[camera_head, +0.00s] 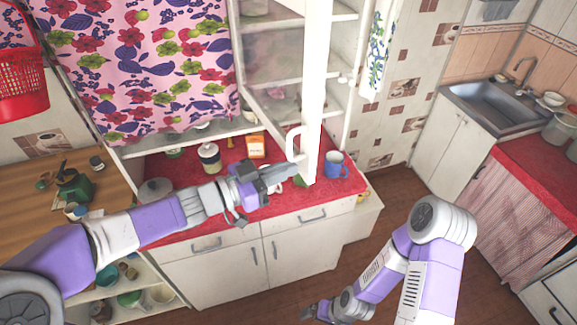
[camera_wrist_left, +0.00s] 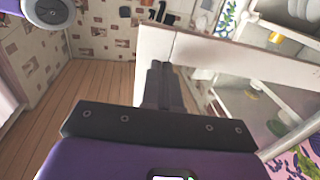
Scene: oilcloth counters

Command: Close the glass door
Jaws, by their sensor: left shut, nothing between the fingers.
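The glass door (camera_head: 316,85) of the upper cabinet stands open, swung out toward me, its white frame nearly edge-on in the head view. Its white handle (camera_head: 293,143) is on the lower part of the frame. My left gripper (camera_head: 290,171) is shut and empty, close to the door's lower end, below the handle. In the left wrist view the shut fingers (camera_wrist_left: 160,75) overlap the door's white frame (camera_wrist_left: 235,58); I cannot tell whether they touch it. My right gripper (camera_head: 314,312) is low at the bottom edge, small and dark; its fingers are unclear.
On the red counter (camera_head: 215,219) below stand a blue mug (camera_head: 336,164), a lidded jar (camera_head: 209,157) and an orange box (camera_head: 255,146). A flowered curtain (camera_head: 140,65) covers the cabinet's left side. A sink (camera_head: 495,106) is at the right. Floor is free between the counters.

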